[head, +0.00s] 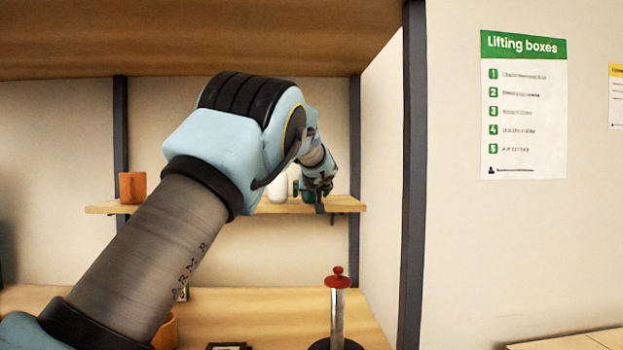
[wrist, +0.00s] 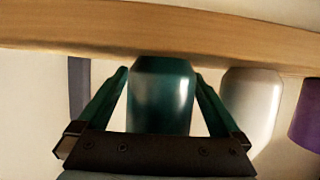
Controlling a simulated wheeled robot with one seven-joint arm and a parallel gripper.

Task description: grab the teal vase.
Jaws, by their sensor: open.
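The teal vase (wrist: 160,105) is glossy and dark, and it stands between the two fingers of my open gripper (wrist: 160,74) in the wrist view. A narrow gap seems to show on each side, and I cannot tell if a finger touches it. The wrist picture is upside down, with the wooden shelf board (wrist: 225,38) at the top. In the head view my gripper (head: 319,198) is over the upper shelf (head: 345,204), largely hidden by my own arm. A small dark teal patch there may be the vase or a finger.
A white rounded vessel (wrist: 250,105) stands close beside the vase, with a purple object (wrist: 306,120) beyond it. Below, a red-knobbed metal post (head: 337,300) rises from the lower board. A dark upright (head: 413,180) bounds the right.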

